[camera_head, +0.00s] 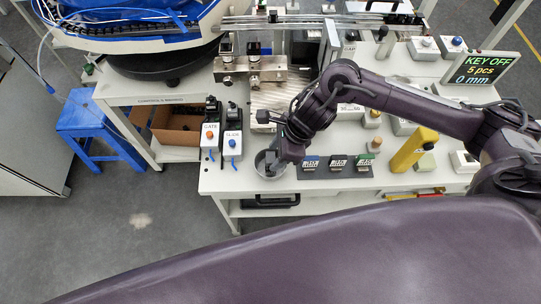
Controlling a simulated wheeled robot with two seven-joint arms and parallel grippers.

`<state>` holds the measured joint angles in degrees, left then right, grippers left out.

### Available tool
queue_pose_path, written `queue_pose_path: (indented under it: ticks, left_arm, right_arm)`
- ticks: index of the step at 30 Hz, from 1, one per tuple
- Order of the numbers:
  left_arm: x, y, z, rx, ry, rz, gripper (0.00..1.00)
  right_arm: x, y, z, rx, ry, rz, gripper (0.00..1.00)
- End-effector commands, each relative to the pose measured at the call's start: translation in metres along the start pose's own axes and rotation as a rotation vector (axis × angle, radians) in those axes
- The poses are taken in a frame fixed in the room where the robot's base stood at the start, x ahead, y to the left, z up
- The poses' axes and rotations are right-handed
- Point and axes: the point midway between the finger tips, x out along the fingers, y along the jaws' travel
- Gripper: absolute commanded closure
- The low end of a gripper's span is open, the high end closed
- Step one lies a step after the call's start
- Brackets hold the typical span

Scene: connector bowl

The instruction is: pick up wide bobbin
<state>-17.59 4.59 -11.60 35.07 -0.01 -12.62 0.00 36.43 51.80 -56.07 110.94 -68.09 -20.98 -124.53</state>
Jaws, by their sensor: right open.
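My right gripper (273,162) is open and points down at a small round grey bowl (262,170) near the table's front left corner. Its fingers are at or inside the bowl's rim and cover much of the inside. I cannot make out a wide bobbin; anything in the bowl is hidden or too small to tell. My left gripper is not in view.
The bowl stands on a white table (222,183). Right of it are several dark blocks with labels (337,163) and a yellow block (413,150). Two switch boxes, GATE (210,136) and one beside it (232,140), stand to the left. A display (480,68) reads KEY OFF.

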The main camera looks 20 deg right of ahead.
Motion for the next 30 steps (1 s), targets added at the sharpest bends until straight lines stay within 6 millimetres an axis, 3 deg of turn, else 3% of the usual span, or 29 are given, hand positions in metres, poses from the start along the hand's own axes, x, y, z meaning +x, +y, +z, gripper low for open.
queue_pose_path:
  ticks: [5, 12, 20, 30]
  left_arm:
    - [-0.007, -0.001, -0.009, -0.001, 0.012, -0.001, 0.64]
    - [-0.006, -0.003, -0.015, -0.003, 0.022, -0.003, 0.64]
    - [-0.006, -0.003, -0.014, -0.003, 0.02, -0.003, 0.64]
    - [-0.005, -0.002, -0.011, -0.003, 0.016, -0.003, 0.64]
  right_arm:
    - [0.019, 0.0, 0.001, 0.001, -0.001, 0.001, 0.53]
    - [0.022, 0.0, 0.0, -0.001, -0.001, -0.002, 0.53]
    - [0.021, 0.0, 0.0, 0.0, -0.001, -0.002, 0.85]
    - [0.018, -0.001, 0.002, 0.0, -0.002, -0.003, 0.86]
